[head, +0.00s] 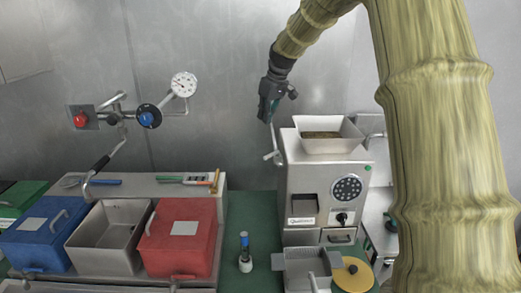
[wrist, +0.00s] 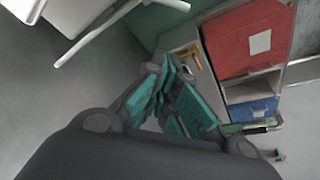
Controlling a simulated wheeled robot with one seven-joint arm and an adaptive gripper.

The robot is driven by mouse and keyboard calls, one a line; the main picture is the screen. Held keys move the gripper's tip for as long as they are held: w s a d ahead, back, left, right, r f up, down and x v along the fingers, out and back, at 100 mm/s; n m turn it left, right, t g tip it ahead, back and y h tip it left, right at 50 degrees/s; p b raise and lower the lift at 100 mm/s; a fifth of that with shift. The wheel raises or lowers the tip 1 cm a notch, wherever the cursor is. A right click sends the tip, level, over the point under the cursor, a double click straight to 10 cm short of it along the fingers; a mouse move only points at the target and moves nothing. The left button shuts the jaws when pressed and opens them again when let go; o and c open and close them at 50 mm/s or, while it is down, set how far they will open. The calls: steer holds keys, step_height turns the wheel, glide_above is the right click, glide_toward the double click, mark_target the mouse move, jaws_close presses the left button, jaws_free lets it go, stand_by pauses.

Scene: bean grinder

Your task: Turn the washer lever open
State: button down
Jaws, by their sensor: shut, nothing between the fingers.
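A thin metal lever (head: 273,142) with a short crossbar stands at the upper left side of the grinder (head: 325,200). A pale bar, probably this lever (wrist: 120,32), crosses the upper left of the wrist view. My gripper (head: 266,116) points down just above and beside the lever in the head view; I cannot tell whether they touch. In the wrist view my gripper (wrist: 172,100) has its teal-padded fingers together with nothing between them. On the wall is a pipe fitting with a red knob (head: 80,119), a blue knob (head: 146,119) and a black-handled spout (head: 101,163). No part is labelled as the washer lever.
A hopper tray (head: 327,147) sits on the grinder. A red bin (head: 178,250), a grey bin (head: 125,208) and a blue bin (head: 45,245) stand at left. A small bottle (head: 245,262) stands on the green counter. My arm hides the right side.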

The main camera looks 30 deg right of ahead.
mark_target(270, 156)
steer(key=shift+f, duration=0.2)
step_height(270, 156, down, 11)
steer(key=p, duration=0.6)
steer(key=shift+a, duration=0.25)
steer(key=shift+s, duration=0.1)
steer(key=shift+d, duration=0.1)
